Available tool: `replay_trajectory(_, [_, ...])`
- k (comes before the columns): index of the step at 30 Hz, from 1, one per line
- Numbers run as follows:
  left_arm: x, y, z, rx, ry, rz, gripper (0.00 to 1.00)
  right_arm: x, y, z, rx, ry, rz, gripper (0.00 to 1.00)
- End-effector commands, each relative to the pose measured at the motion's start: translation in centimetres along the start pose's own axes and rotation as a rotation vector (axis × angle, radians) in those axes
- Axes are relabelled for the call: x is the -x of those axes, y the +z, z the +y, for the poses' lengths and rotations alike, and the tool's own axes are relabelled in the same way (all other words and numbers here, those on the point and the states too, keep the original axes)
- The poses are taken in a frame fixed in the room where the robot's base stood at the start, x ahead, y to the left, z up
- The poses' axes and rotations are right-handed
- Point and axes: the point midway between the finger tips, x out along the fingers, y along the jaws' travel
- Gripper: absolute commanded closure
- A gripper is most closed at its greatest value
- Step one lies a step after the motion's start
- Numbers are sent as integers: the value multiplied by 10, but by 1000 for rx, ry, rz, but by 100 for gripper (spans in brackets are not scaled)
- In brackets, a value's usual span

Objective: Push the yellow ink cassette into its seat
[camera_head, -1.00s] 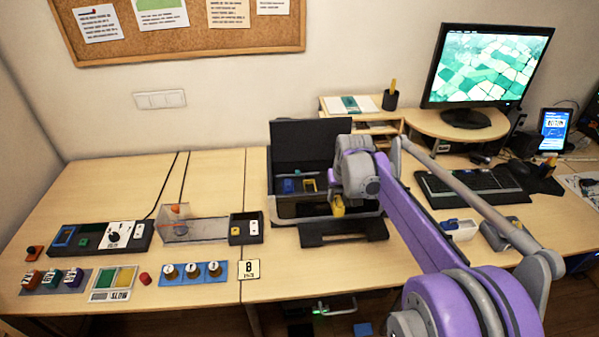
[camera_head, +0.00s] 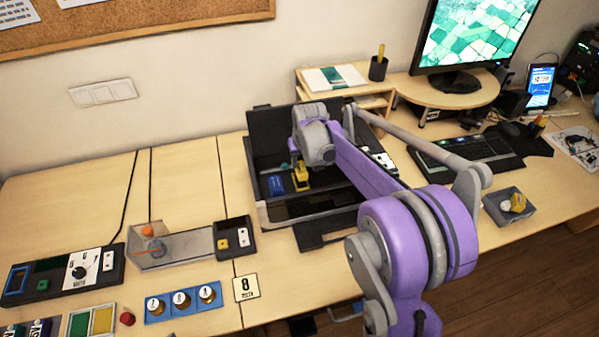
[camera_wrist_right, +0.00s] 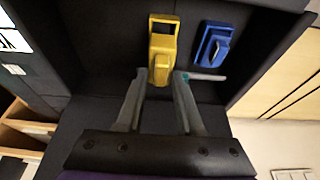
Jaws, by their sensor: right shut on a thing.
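The yellow ink cassette (camera_head: 300,178) is inside the open black printer (camera_head: 262,219), beside a blue cassette (camera_head: 276,186). My right gripper (camera_wrist_right: 160,78) reaches down into the printer. In the right wrist view its two fingers are at the near end of the yellow cassette (camera_wrist_right: 162,48), shut on it. The blue cassette (camera_wrist_right: 214,46) is just to the right there, apart from the yellow one. The arm hides part of the printer in the head view. I cannot tell how deep the yellow cassette sits. My left gripper is not in view.
A pale rod with a teal part (camera_wrist_right: 205,77) lies by the right fingertip. The raised printer lid (camera_head: 265,125) stands behind. A grey tray (camera_head: 492,208) is to the right. Control boxes and panels stand left of the printer. Bare desk (camera_head: 190,160) lies behind them.

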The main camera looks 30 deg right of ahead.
Motion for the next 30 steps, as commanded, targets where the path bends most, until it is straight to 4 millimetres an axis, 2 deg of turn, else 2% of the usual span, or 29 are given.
replay_trajectory(5, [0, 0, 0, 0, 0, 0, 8, -13, 4, 0, 0, 0, 0, 100])
replay_trajectory(12, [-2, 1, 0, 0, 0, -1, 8, -42, 14, 0, 0, 0, 0, 100])
replay_trajectory(21, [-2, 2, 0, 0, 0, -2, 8, -45, 15, 0, 0, 0, 0, 100])
replay_trajectory(22, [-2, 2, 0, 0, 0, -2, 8, -45, 15, 0, 0, 0, 0, 60])
replay_trajectory(26, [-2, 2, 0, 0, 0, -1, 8, -44, 14, 0, 0, 0, 0, 37])
replay_trajectory(27, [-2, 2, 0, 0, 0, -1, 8, -44, 15, 0, 0, 0, 0, 34])
replay_trajectory(30, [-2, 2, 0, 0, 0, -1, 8, -44, 15, 0, 0, 0, 0, 34])
